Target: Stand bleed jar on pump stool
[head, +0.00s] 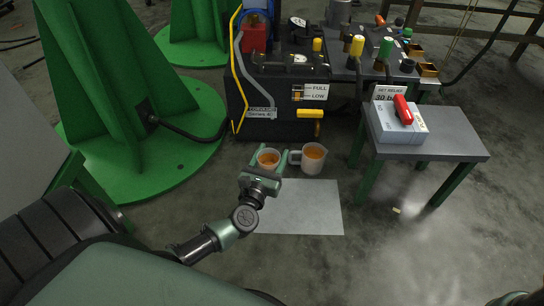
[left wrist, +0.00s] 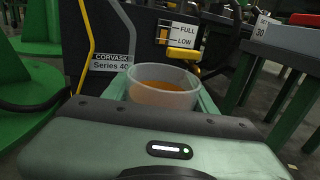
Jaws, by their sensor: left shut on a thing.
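A small translucent jar with orange fluid (head: 268,158) is between the fingers of my left gripper (head: 269,163), which is shut on it. The jar also shows upright in the left wrist view (left wrist: 163,88), a finger on each side. I take it as the bleed jar; its base is hidden by the gripper, so I cannot tell its height above the floor. The likely pump stool (head: 455,147), grey-topped with green legs, stands to the right, apart from the jar. A grey box with a red handle (head: 396,122) sits on its left part.
A second jar with a handle and orange fluid (head: 313,158) stands close to the right of my left gripper. A pale sheet (head: 305,210) lies on the floor. A black machine (head: 285,105) stands behind the jars. The stool top's right part is clear.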

